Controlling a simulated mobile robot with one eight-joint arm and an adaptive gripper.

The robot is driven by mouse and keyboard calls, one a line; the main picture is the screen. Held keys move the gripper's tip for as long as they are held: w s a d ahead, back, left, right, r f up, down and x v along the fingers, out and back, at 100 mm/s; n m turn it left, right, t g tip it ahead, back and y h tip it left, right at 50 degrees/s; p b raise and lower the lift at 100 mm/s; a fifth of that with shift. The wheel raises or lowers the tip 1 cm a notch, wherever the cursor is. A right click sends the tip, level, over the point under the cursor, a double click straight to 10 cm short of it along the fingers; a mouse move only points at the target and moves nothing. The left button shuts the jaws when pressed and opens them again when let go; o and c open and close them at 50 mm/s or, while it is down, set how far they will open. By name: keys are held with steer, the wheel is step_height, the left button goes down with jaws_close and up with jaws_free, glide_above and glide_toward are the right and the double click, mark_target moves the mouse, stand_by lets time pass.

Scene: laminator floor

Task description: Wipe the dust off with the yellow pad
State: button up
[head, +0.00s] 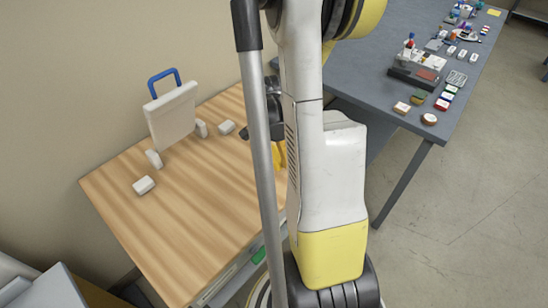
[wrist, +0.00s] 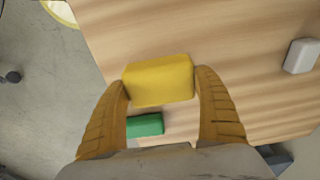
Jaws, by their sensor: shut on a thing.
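The yellow pad (wrist: 158,80) is between the two ribbed yellow fingers of my gripper (wrist: 160,88) in the wrist view. My gripper is shut on it, over the wooden tabletop (wrist: 235,50). Whether the pad touches the wood, I cannot tell. In the head view, my gripper (head: 279,154) is mostly behind my arm, and the pad is not clearly seen. The tabletop (head: 195,205) shows light and dark stripes in the head view. I cannot make out a distinct dust patch.
A white board with a blue handle (head: 172,113) stands at the table's back, with small white blocks (head: 144,185) around it. A green block (wrist: 145,126) shows below the pad in the wrist view. A grey table (head: 375,60) with many small items stands to the right.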

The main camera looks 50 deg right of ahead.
steer(key=shift+r+p, duration=1.1)
steer(key=shift+r, duration=0.75)
